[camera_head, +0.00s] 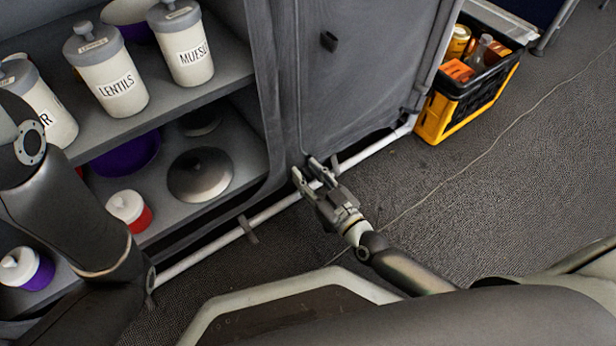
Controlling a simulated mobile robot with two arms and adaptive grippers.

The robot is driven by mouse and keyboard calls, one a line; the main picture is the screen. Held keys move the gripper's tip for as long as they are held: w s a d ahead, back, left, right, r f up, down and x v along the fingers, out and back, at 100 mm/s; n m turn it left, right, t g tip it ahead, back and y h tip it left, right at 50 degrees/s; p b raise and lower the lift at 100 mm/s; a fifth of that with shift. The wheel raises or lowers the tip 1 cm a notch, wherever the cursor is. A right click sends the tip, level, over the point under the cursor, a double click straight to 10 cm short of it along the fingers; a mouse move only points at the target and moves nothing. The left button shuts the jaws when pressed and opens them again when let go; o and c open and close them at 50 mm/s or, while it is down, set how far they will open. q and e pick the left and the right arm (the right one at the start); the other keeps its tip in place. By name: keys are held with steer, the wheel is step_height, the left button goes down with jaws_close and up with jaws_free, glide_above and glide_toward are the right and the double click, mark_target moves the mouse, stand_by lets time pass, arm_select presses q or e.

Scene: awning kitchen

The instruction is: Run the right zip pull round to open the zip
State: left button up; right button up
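The grey fabric front (360,75) closes the right part of the cupboard, and the left part stands open. My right gripper (305,167) is low at the front's bottom left corner, close to the fabric edge. Its fingers stand apart with a gap between them. I make out no zip pull between or beside them; it may be hidden by the fingers or too small. My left arm comes in at the left, but its gripper is not in view.
Open shelves hold a lentils jar (108,75), a muesli jar (182,45), a dark lid (200,175) and small red and purple jars. A pale rail (270,212) runs along the cupboard's foot. A yellow-black crate (465,95) stands right. Carpet (480,190) is mostly clear.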

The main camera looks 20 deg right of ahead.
jaws_close()
stand_by(0.3)
steer(key=shift+r, duration=0.1)
